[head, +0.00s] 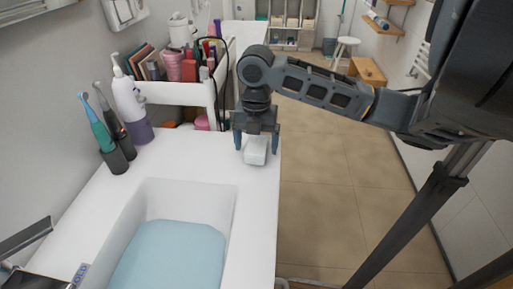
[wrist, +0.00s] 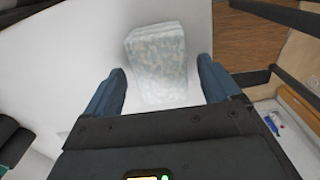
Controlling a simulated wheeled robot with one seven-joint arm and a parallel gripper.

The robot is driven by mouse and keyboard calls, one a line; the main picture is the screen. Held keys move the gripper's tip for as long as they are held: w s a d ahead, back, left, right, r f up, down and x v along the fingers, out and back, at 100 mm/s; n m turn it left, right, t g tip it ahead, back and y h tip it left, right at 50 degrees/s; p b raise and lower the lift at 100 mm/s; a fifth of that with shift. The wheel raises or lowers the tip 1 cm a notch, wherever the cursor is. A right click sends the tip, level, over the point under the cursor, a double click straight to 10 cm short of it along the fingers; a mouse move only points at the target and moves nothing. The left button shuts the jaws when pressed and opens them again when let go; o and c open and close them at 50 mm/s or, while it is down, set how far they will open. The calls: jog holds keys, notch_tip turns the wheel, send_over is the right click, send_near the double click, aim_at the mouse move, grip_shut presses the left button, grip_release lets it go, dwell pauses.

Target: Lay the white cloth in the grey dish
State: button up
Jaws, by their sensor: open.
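The white cloth (head: 255,152) is a small folded block lying on the white counter near its right edge, below my gripper. In the wrist view the cloth (wrist: 157,58) shows a faint grey-blue pattern. My gripper (head: 256,143) points down over the cloth and is open. In the wrist view the fingers of my gripper (wrist: 162,68) stand on either side of the cloth, with a gap on each side. I cannot make out a grey dish in either view.
The white counter (head: 190,150) has free room left of the cloth. A basin with blue water (head: 170,255) lies in front. Two electric toothbrushes (head: 103,135) and a pump bottle (head: 130,105) stand at left. A loaded cart (head: 180,94) stands behind. Open floor lies at right.

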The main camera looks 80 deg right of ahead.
jog(key=c, duration=1.3)
